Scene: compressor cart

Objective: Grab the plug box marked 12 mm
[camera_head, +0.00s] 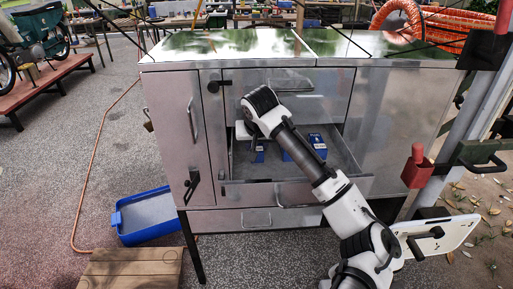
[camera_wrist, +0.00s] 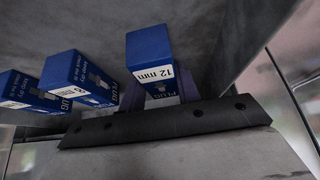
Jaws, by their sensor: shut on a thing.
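The blue plug box marked 12 mm (camera_wrist: 150,48) is in the middle of the wrist view, its white label facing the camera. My gripper (camera_wrist: 160,98) is shut on this box, with its dark purple fingers at the near end; the fingertips are largely hidden by the box. In the head view my gripper (camera_head: 257,152) reaches down into the open drawer of the metal cart, and the held box is hard to make out there. Two other blue plug boxes stand to the left in the wrist view, one nearer (camera_wrist: 75,75) and one at the edge (camera_wrist: 22,90); their sizes are not clearly readable.
A blue bin (camera_head: 145,216) lies on the ground at left.

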